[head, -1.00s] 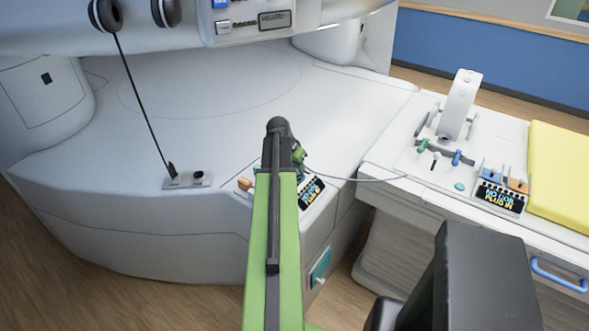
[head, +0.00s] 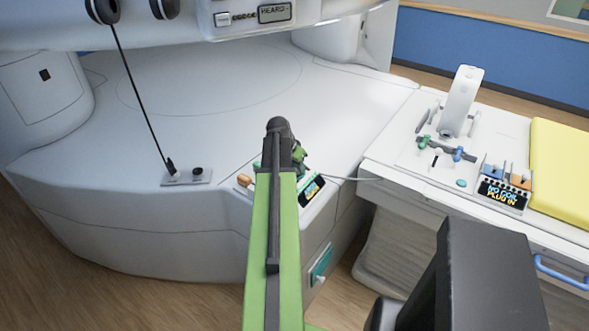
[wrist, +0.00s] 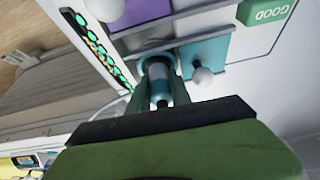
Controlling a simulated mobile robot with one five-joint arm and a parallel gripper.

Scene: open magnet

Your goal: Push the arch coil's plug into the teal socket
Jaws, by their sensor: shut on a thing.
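My gripper (wrist: 160,92) is shut on the plug (wrist: 158,82), a pale cylinder between its green fingers in the wrist view. The plug's front end meets the round opening of the teal socket (wrist: 206,50) and appears to be inside it; the depth cannot be seen. In the head view my gripper (head: 298,158) is at the right front corner of the white scanner base, partly hidden by my arm. The white arch coil (head: 460,105) stands on the side table. A thin cable (head: 345,178) runs from my gripper toward that table.
A white knob (wrist: 203,77) and a purple block (wrist: 146,10) flank the socket. A small display (head: 312,190) sits beside my gripper. A yellow pad (head: 562,180) lies on the table.

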